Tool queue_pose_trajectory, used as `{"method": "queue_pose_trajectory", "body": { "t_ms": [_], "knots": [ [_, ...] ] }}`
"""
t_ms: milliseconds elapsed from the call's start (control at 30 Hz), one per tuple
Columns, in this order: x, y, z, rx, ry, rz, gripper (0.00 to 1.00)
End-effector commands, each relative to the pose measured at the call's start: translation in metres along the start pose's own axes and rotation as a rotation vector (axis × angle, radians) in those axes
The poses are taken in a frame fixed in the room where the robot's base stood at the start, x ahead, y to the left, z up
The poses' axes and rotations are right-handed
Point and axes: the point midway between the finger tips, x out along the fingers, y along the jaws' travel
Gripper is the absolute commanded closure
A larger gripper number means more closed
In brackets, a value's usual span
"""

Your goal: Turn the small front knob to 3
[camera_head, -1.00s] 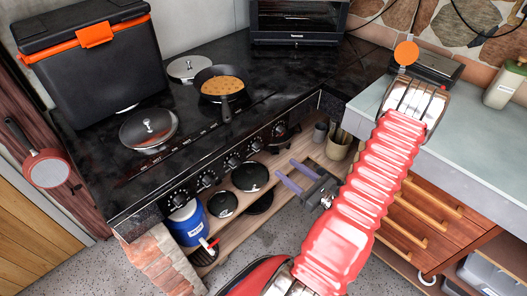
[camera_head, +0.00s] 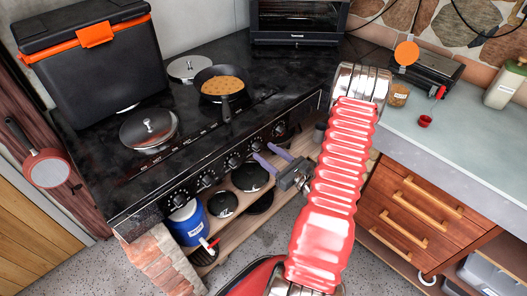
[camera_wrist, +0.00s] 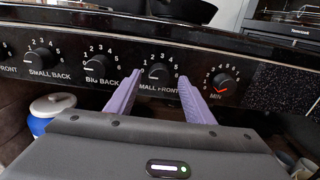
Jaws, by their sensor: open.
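The small front knob (camera_wrist: 158,73) is a dark round knob on the stove's front panel, with numbers around it and its label partly covered by a finger. Its white mark appears to point left, near 0. In the head view this knob (camera_head: 257,145) is just beyond the fingertips. My gripper (camera_wrist: 160,77) is open, its two purple fingers on either side of the knob in the wrist picture. I cannot tell whether they touch it. In the head view my gripper (camera_head: 263,151) is close in front of the panel.
The big back knob (camera_wrist: 98,68) is to the left and the red-marked timer knob (camera_wrist: 221,83) to the right. A pan with a pancake (camera_head: 222,84) and a lidded pot (camera_head: 148,128) stand on the stove. A shelf below holds pans and a blue container (camera_head: 187,222).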

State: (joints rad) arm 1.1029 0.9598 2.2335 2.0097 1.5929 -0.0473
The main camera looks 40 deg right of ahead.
Motion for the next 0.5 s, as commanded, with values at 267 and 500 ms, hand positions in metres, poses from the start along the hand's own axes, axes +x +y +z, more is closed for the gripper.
{"method": "queue_pose_trajectory", "body": {
  "t_ms": [267,500],
  "knots": [
    [0.02,0.0,0.0,0.001,0.0,0.0,0.52],
    [0.021,0.0,0.0,0.001,0.0,-0.001,0.52]
  ]
}}
